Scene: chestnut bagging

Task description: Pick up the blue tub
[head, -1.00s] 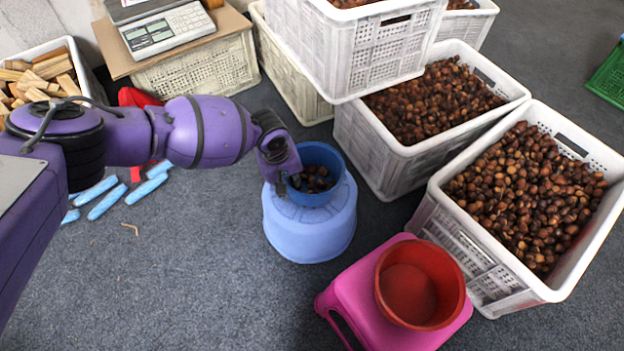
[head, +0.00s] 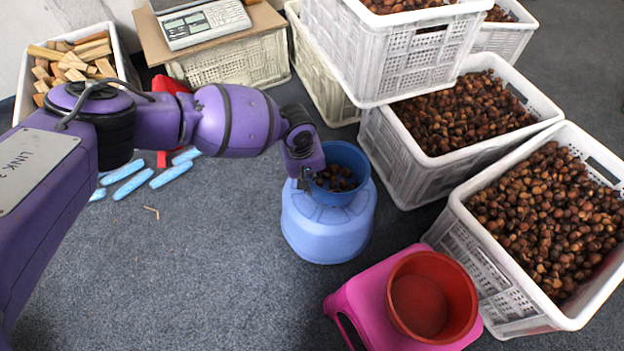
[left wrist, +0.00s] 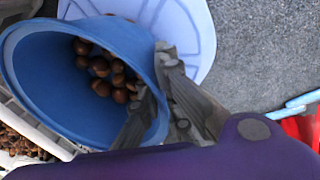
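The blue tub (head: 342,157) holds several chestnuts and is at the top of the light-blue stool (head: 328,228). I cannot tell whether its base touches the stool. In the left wrist view the tub (left wrist: 45,75) shows its open mouth, with the stool top (left wrist: 190,20) behind it. My left gripper (head: 306,181) is at the tub's left rim. In the left wrist view its fingers (left wrist: 153,78) straddle the rim, one inside and one outside, and look closed on the wall. My right gripper is out of view.
A red bowl (head: 432,297) sits on a pink stool (head: 360,310) at the front right. White crates of chestnuts (head: 475,235) stand to the right. A scale (head: 205,25) rests on a board at the back.

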